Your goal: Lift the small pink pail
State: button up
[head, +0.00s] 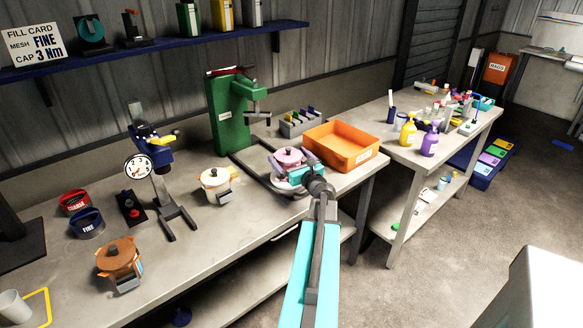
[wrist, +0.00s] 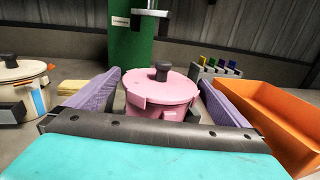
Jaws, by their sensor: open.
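The small pink pail (head: 289,157) stands upright on the workbench at the foot of the green column stand. It has a pink lid with a dark knob. In the wrist view the pail (wrist: 160,92) is straight ahead, near the middle. My gripper (wrist: 159,80) is open, with one purple finger on each side of the pail. I cannot tell whether either finger touches it. The gripper's front bar hides the pail's lower part. In the head view my gripper's teal body partly covers the pail's front right side.
The orange tray (head: 342,147) lies close to the right of my gripper. The green stand (head: 230,115) rises behind the pail, its head overhanging at the back. A cream pail (head: 214,184) stands to the left, and an orange-brown pail (head: 119,258) farther left. Bench space between them is clear.

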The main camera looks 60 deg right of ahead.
aim_at(284, 150)
jog(key=shift+f+p+x, duration=0.2)
jog(key=shift+p+x, duration=0.5)
jog(key=shift+x, duration=1.5)
jog(key=shift+c, duration=0.3)
jog(key=c, duration=1.8)
